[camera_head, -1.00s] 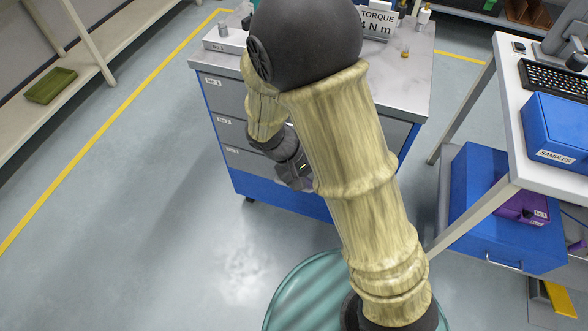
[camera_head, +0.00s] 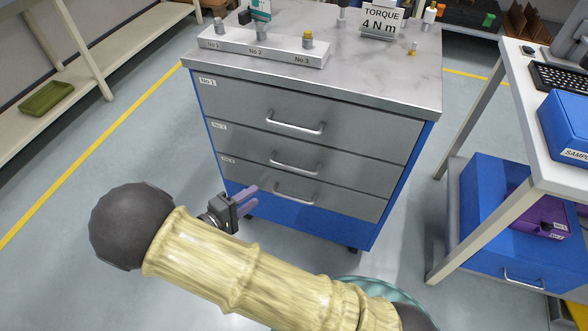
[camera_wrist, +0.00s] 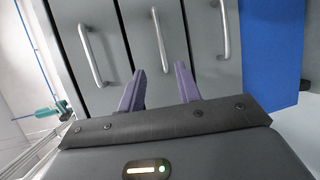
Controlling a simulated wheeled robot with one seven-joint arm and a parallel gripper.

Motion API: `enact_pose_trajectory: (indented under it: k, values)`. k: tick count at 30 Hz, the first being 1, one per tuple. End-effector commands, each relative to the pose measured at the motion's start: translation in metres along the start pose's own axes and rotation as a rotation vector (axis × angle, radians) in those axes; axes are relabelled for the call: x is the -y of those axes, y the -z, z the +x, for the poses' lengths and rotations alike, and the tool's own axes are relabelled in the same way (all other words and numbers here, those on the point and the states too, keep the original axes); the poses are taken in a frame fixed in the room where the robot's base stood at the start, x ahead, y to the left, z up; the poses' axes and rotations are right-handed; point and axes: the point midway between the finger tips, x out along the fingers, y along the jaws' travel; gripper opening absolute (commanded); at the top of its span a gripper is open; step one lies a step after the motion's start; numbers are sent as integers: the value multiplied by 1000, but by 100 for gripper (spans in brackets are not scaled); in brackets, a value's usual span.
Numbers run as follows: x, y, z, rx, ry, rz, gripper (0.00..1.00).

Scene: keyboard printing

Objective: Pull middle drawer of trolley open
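The grey and blue trolley (camera_head: 310,221) has a stack of drawers with metal bar handles, all shut. The middle drawer (camera_head: 235,135) has its handle (camera_head: 293,163) between the top handle (camera_head: 295,122) and the bottom handle (camera_head: 295,193). My gripper (camera_head: 253,196) is left of and in front of the handles in the head view. In the wrist view my open, empty gripper (camera_wrist: 158,82) has purple fingers apart. The middle handle (camera_wrist: 161,40) shows ahead, between the fingertips in the picture, with a gap.
On the trolley top stand a grey block (camera_head: 262,45) with numbered places and a torque sign (camera_head: 381,20). A white desk (camera_head: 540,145) with a blue box stands right, over a blue cabinet (camera_head: 490,220). The floor left of the trolley is clear.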

Motion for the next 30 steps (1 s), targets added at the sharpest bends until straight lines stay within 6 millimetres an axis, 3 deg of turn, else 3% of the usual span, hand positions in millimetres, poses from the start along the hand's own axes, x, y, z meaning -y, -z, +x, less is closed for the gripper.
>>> enact_pose_trajectory:
  k: [8, 30]
  values:
    - [1, -1, 25, 4, 0, -1, 34]
    - [2, -2, 154, 6, 2, 0, 34]
